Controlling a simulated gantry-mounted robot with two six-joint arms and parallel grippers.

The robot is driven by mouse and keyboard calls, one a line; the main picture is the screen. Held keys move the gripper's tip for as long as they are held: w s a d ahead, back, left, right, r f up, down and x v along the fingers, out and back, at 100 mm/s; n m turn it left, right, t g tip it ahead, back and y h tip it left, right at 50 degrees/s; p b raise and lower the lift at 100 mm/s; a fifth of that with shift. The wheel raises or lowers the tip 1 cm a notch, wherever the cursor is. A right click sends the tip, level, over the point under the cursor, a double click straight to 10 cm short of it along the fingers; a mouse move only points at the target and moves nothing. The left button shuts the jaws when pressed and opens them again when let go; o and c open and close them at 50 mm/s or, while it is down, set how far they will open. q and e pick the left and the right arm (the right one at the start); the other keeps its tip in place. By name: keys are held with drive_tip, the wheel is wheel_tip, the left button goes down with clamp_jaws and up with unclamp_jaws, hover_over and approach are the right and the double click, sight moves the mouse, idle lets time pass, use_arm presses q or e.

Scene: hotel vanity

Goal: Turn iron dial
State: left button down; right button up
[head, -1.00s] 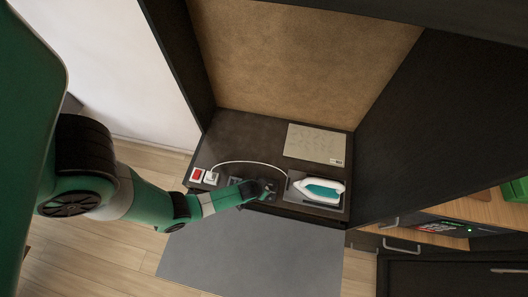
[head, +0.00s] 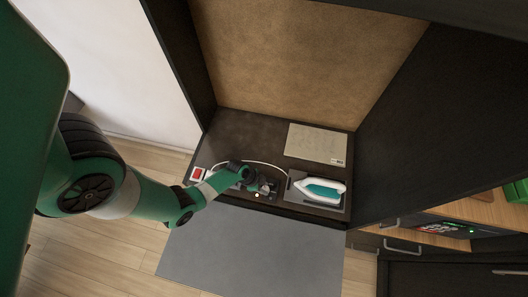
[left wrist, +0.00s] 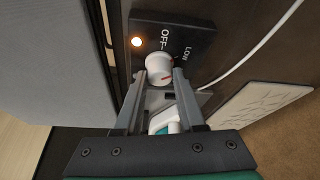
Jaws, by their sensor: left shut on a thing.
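The white iron dial (left wrist: 158,66) with a red mark sits on a black control panel (left wrist: 182,34) printed "OFF" and "Low". My left gripper (head: 265,189) is over the panel at the counter's front, left of the iron. In the left wrist view its two fingers are shut on the dial, one on each side. The red mark shows near the right finger. A small orange light (left wrist: 137,41) glows beside the dial. The white and teal iron (head: 322,190) lies on a grey rest (head: 298,196); part of it shows between the fingers in the wrist view. My right gripper is not in view.
A white cord (head: 279,166) curves behind the panel. A red switch (head: 197,174) is at the counter's left end. A pale flat board (head: 316,143) lies behind the iron. Dark side walls enclose the counter.

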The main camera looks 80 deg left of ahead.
use_arm(q)
drive_tip(key=m+h+p, duration=0.1)
drive_tip(key=m+p, duration=0.1)
drive_tip(key=m, duration=0.1)
drive_tip(key=shift+a+m+g, duration=0.1)
drive_tip(key=shift+m+g, duration=0.2)
drive_tip(key=m+h, duration=0.1)
drive_tip(key=m, duration=0.1)
drive_tip(key=shift+w+a+m+p, duration=0.1)
drive_tip(key=shift+m+p, duration=0.2)
drive_tip(key=shift+m, duration=0.1)
drive_tip(key=m+g, duration=0.1)
drive_tip(key=m, duration=0.1)
drive_tip(key=shift+w+f+m+h, duration=0.1)
drive_tip(key=shift+f+m+h, duration=0.05)
drive_tip(key=shift+m+h, duration=0.25)
drive_tip(key=m+g+b, duration=0.1)
drive_tip(key=m, duration=0.1)
drive_tip(key=shift+m, duration=0.4)
drive_tip(key=shift+m+g+b, duration=0.3)
drive_tip(key=shift+m+g, duration=0.1)
drive_tip(key=shift+m, duration=0.2)
drive_tip(key=shift+h, duration=0.3)
drive_tip(key=c, duration=0.5)
unclamp_jaws()
